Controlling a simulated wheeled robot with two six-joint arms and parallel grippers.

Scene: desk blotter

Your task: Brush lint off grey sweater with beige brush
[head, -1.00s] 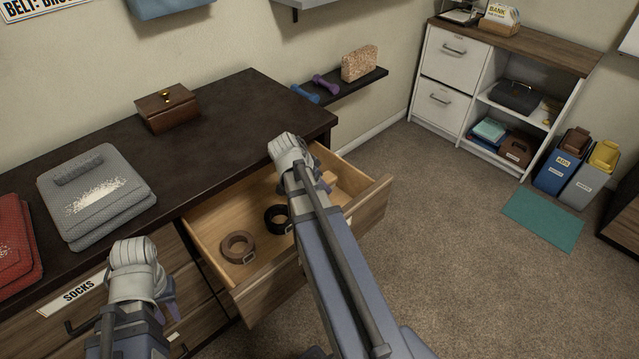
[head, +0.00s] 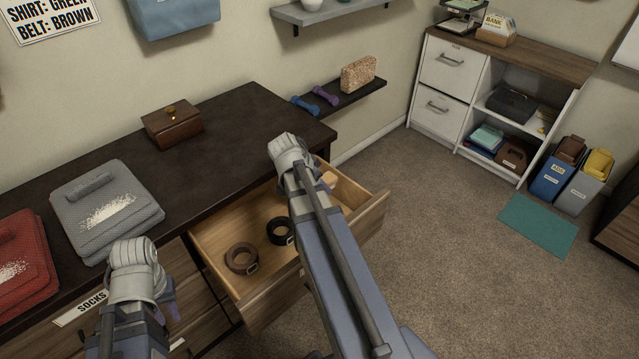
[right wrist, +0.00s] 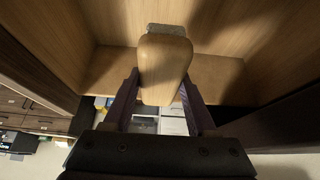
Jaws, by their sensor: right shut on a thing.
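The grey sweater (head: 135,228) lies folded on the dark dresser top at left, with a patch of white lint (head: 110,213) on it. The beige brush (right wrist: 165,62) is in the right wrist view, its grey bristle end away from me. My right gripper (right wrist: 162,85) is shut on it, inside the open drawer. In the head view my right arm hides most of that gripper; a beige bit of the brush (head: 328,180) shows beside it. My left gripper (head: 168,300) is in front of the dresser, below the sweater; its jaws are partly hidden.
The open drawer (head: 300,290) also holds a brown belt (head: 241,258) and a black belt (head: 281,231). A red sweater (head: 22,250) with lint lies left of the grey one. A wooden box (head: 172,127) stands at the back. The dresser top right of the sweater is clear.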

